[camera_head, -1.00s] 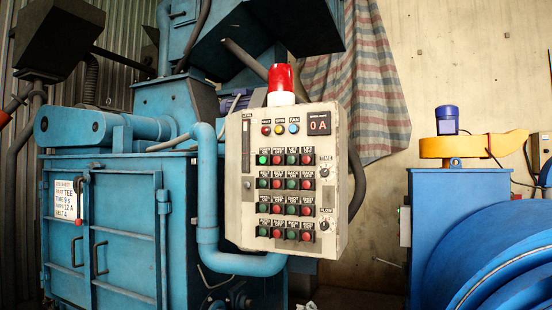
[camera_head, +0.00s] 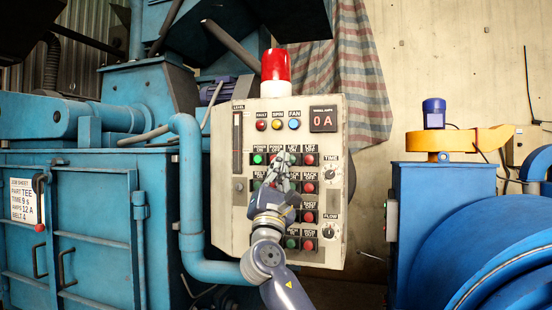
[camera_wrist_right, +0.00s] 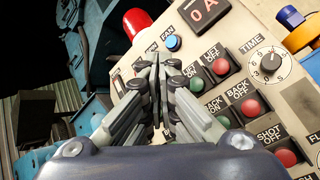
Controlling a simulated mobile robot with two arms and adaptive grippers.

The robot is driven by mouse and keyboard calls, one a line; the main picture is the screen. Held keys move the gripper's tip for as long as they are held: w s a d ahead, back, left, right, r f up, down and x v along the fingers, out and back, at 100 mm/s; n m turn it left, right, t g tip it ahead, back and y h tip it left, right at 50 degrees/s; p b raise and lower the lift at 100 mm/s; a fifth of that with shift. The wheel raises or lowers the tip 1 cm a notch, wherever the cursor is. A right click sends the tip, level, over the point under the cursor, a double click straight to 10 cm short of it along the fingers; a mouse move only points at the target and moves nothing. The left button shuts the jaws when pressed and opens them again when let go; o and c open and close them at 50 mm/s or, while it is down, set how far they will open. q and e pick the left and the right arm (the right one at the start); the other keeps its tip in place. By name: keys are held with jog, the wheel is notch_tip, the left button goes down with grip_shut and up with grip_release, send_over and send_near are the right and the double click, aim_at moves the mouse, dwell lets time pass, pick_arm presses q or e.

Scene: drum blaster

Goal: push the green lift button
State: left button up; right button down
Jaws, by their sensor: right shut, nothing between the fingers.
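The control panel (camera_head: 222,215) is a pale box with rows of green and red buttons. In the head view my right gripper (camera_head: 284,158) is in front of its top button row. It is shut and empty, with its fingertips by the LIFT label, covering most of the green lift button. In the right wrist view the green lift button (camera_wrist_right: 197,84) shows partly, just right of my shut fingers (camera_wrist_right: 158,62), next to the red lift-off button (camera_wrist_right: 221,67). I cannot tell whether the fingertips touch the panel. My left gripper is not in view.
A red beacon (camera_head: 276,66) stands on the panel's top. A blue pipe (camera_head: 190,190) runs along its left side. Further buttons lie below, partly behind my right arm, with time and flow knobs at the right. A blue machine (camera_head: 440,215) stands farther right.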

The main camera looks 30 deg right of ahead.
aim_at(292, 160)
jog(key=shift+s+r, duration=0.4)
jog(key=shift+r, duration=0.15)
jog(key=shift+d, duration=0.1)
jog(key=w+d+b, duration=0.1)
jog(key=w+d, duration=0.5)
jog(key=shift+d, duration=0.25)
dwell(1.0)
dwell(0.3)
